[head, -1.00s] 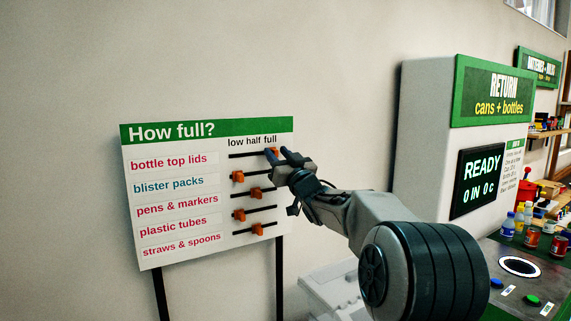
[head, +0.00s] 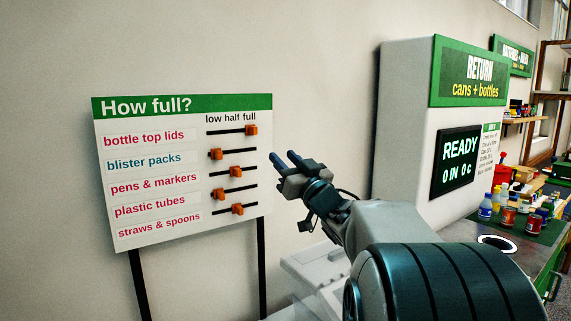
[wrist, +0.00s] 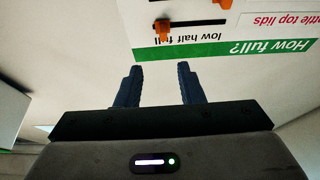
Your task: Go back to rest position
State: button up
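My gripper (head: 284,161) is at the middle of the head view, just right of the board's edge, and holds nothing. In the wrist view its two blue fingers (wrist: 158,84) stand apart with empty space between them. The "How full?" board (head: 150,228) stands at the left on dark legs. Its top slider (head: 251,130), for bottle top lids, is at the full end and is clear of the fingers. The blister packs slider (head: 216,154) is at the low end. The pens & markers slider (head: 236,172) is near the middle.
The return machine (head: 405,110) stands at the right, its screen (head: 457,163) reading READY. A pale grey box (head: 312,268) is low behind my arm. Bare wall lies above the board.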

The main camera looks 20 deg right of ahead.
dwell(0.4)
jog(key=s+a+f+m+g+h, duration=0.2)
jog(key=s+f+g+h, duration=0.25)
jog(key=f, duration=0.45)
jog(key=s+a+f+m+g+h, duration=0.25)
jog(key=s+f+g, duration=0.3)
jog(key=f, duration=0.45)
jog(key=s+a+f+g+y, duration=0.1)
jog(key=s+a+f+g, duration=0.2)
jog(key=s, duration=0.3)
jog(key=s+a+f+n+g+y, duration=0.1)
jog(key=s+a+f+g, duration=0.1)
jog(key=s+f, duration=0.3)
jog(key=s+a+f+n+g, duration=0.1)
jog(key=s+a+f+g, duration=0.2)
jog(key=s, duration=0.5)
jog(key=shift+s+a+f+g+y, duration=0.25)
jog(key=shift+a+f+g+y, duration=0.2)
jog(key=shift+f, duration=0.45)
jog(key=shift+d, duration=0.1)
